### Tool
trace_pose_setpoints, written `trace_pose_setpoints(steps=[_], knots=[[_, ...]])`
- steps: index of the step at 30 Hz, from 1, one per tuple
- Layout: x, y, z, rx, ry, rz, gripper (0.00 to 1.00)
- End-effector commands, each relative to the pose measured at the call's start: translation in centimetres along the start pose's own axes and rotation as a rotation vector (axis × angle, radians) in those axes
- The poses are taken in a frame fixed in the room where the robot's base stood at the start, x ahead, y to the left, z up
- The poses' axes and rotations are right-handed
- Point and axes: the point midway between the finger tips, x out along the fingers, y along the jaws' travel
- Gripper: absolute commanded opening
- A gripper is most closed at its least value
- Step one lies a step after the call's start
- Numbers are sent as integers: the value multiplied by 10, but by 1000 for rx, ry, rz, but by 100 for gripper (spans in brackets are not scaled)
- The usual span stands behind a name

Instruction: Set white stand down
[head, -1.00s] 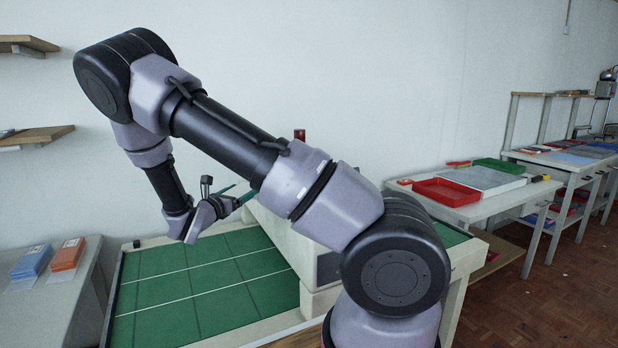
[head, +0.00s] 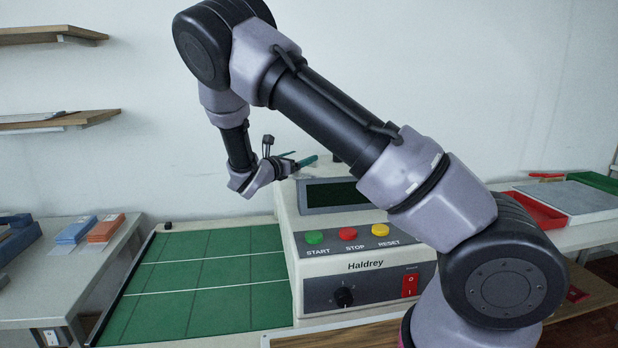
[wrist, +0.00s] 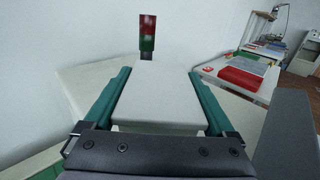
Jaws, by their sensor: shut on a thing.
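My gripper (wrist: 160,98) shows in the wrist view with its two green fingers on either side of a flat, pale white block, the white stand (wrist: 160,90). The fingers are shut on it. In the head view, my gripper (head: 305,161) is raised above the back left of the white machine, pointing right. The stand cannot be made out there, and its underside is hidden in both views.
The white Haldrey machine (head: 365,265) has START, STOP and RESET buttons. A green gridded table (head: 200,275) left of it is clear. A red and green light (wrist: 147,35) rises beyond the stand. A side table at right holds a red tray (wrist: 240,78).

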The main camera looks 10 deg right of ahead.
Motion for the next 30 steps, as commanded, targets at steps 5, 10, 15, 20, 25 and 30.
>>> trace_pose_setpoints(steps=[5,10,15,20,25,30], knots=[[0,0,-20,0,-1,-1,27],[0,-1,-37,-1,0,-1,27],[1,0,-58,1,0,0,27],[0,0,-59,2,0,0,27],[0,0,-61,1,0,0,27],[0,0,-62,1,0,0,100]])
